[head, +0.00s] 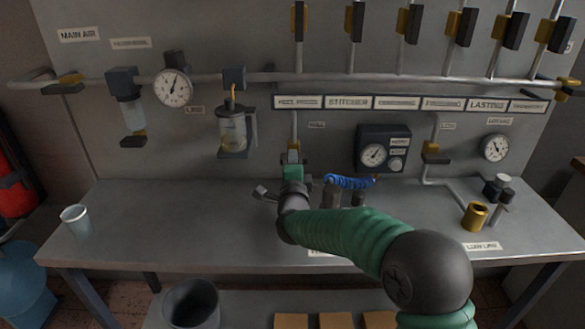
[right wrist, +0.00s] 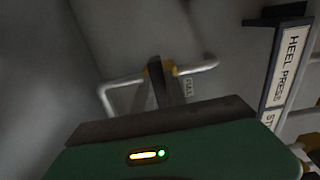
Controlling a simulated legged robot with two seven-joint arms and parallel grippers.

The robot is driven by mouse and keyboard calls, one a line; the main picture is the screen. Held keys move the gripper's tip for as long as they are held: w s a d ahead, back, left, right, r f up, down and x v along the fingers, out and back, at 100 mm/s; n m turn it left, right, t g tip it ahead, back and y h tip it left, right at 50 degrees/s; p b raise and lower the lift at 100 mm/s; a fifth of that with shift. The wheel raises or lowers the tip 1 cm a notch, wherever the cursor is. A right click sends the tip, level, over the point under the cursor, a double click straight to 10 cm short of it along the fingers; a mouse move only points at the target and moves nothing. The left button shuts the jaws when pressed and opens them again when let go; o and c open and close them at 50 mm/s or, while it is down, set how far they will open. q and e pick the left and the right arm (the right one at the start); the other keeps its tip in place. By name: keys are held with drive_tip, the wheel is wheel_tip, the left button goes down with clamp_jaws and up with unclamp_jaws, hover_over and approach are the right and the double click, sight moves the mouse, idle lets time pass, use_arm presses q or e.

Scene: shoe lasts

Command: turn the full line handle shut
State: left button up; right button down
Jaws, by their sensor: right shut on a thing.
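The full line is a thin pipe (head: 295,128) that drops from the manifold beside the small FULL label (head: 317,125). Its brass valve shows at the pipe's lower end, and its handle (right wrist: 153,69) is mostly hidden by my gripper. My right gripper (head: 293,157) reaches up to the panel and is shut on the full line handle. In the right wrist view, dark fingers stand at the brass valve, with the FULL label (right wrist: 188,86) just right of it. The handle's exact angle cannot be told. My left gripper is not in view.

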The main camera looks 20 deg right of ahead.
drive_tip(key=shift+f, duration=0.25)
idle(0.3)
drive_tip(key=c, duration=1.4)
unclamp_jaws()
drive_tip(key=shift+o, duration=0.2)
drive_tip(key=shift+d, duration=0.1)
drive_tip(key=shift+r, duration=0.1)
drive_tip(key=shift+s, duration=0.1)
drive_tip(key=v, duration=1.6)
drive_tip(key=shift+s, duration=0.3)
